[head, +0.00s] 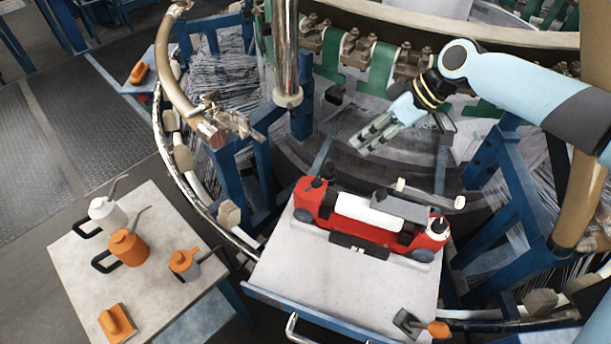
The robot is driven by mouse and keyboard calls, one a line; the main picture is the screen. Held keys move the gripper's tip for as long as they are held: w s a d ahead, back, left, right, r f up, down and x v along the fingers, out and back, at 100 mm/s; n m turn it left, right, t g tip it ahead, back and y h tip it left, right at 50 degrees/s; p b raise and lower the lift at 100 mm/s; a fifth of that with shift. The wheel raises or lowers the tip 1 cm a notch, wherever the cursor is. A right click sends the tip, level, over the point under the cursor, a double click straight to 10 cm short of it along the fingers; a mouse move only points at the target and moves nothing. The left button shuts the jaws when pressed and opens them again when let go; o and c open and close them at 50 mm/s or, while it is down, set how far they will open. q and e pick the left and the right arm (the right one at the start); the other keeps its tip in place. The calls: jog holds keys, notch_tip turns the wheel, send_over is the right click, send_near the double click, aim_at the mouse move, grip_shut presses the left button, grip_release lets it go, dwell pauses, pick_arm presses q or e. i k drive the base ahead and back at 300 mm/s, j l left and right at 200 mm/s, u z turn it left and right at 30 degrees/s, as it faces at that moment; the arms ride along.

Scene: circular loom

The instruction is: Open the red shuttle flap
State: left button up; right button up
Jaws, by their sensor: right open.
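The red shuttle (375,231) lies lengthwise on a pale-topped stand, with a white roll (367,215) along its middle. A grey plate (402,207) covers part of its right top. I take this plate for the flap; it lies about level, and I cannot tell whether it is latched. A dark piece (358,246) sits against the shuttle's front side. My right gripper (363,142) comes in from the upper right. It is open and empty, above and behind the shuttle, touching nothing. My left gripper is not in view.
The pale stand top (340,278) is bare in front of the shuttle, except for an orange-handled tool (423,325). A white-ended rod (430,193) is behind the shuttle. A side table (85,262) at left holds cans. The curved loom ring and a vertical metal post (287,55) are close by.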

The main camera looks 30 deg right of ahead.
aim_at(401, 203)
jog(key=k+j, duration=0.25)
jog(key=j, duration=0.15)
jog(key=k+j, duration=0.25)
jog(key=j, duration=0.15)
jog(key=k+j, duration=0.25)
jog(key=j, duration=0.15)
